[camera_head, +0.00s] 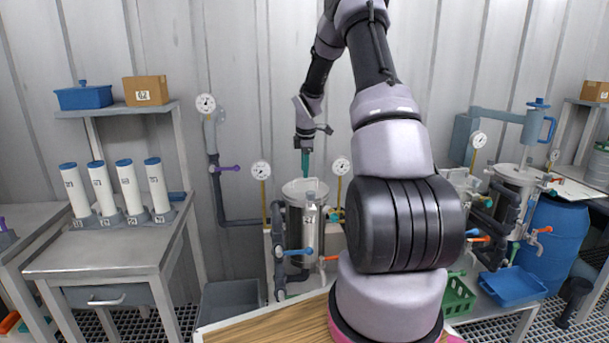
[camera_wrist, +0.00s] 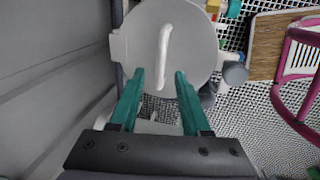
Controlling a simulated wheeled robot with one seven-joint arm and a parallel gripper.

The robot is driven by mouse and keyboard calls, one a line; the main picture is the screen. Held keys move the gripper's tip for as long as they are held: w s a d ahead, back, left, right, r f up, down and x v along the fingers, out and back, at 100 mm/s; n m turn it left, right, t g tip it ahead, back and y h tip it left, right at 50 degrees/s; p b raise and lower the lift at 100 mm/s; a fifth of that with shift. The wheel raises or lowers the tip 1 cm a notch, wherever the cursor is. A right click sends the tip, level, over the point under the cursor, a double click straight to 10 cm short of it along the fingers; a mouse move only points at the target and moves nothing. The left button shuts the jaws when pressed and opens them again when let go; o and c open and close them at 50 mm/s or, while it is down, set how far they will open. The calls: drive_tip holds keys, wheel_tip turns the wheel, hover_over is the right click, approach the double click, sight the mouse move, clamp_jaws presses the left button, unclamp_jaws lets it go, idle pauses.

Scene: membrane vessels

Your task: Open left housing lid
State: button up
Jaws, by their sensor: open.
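The left housing (camera_head: 294,222) is a grey metal vessel in the middle of the head view, left of my arm. Its round grey lid (camera_head: 297,187) lies flat on top and looks closed. In the wrist view the lid (camera_wrist: 198,60) carries a white bar handle (camera_wrist: 164,45). My gripper (camera_head: 305,164) points down just above the lid. In the wrist view its two green fingers (camera_wrist: 159,75) are spread, with the near end of the handle appearing between their tips. I cannot tell whether they touch the handle.
Dark pipes (camera_head: 278,240) with blue and orange valve handles stand at the housing's front. Gauges (camera_head: 261,170) flank it. A second vessel (camera_head: 515,195) and a blue barrel (camera_head: 553,235) stand right. A metal table (camera_head: 110,250) with white cartridges (camera_head: 130,187) stands left.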

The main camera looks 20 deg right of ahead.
sight(306, 185)
drive_tip(key=shift+w+d+f, duration=0.1)
drive_tip(key=shift+w+f, duration=0.05)
drive_tip(key=shift+f, duration=0.55)
drive_tip(key=shift+w+f, duration=0.1)
drive_tip(key=shift+f, duration=0.55)
clamp_jaws()
idle(0.4)
